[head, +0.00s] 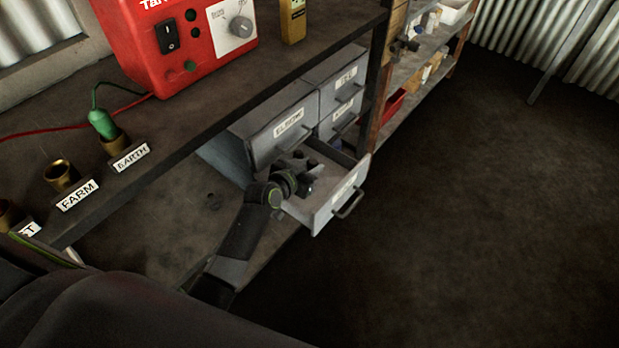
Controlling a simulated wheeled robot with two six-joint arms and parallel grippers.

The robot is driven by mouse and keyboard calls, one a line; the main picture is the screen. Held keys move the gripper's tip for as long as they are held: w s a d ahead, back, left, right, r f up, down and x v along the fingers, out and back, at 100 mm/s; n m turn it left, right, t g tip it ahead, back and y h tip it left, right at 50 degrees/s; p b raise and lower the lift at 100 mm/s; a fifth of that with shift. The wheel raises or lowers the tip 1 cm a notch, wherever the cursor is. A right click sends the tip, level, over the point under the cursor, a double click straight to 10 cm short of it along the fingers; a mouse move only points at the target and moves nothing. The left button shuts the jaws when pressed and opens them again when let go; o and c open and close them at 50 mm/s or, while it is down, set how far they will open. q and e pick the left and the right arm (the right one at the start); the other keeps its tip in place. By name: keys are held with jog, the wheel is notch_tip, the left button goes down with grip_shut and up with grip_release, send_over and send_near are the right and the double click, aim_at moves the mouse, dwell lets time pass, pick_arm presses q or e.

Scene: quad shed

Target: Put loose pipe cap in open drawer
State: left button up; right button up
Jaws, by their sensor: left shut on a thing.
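The open drawer (323,219) is the lower left one of a grey drawer cabinet and is pulled out toward the floor side. It has a label and a handle on its front. My left gripper (304,174) is over and partly inside the open drawer, near its left side. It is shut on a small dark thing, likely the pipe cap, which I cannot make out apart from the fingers. Dark items show in the drawer behind the gripper. My right gripper is not in view.
Closed drawers, one labelled ELBOW (289,121), stand above and beside the open one. A bench shelf (190,125) overhangs at the left, bearing a red box (185,45) and brass sockets (61,176). The floor (480,220) at right is clear.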

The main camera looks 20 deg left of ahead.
pick_arm(q)
notch_tip(320, 180, down, 3)
jog(key=shift+f+b, duration=0.15)
jog(key=shift+b, duration=0.4)
jog(key=shift+f, duration=0.3)
jog(key=shift+f, duration=0.1)
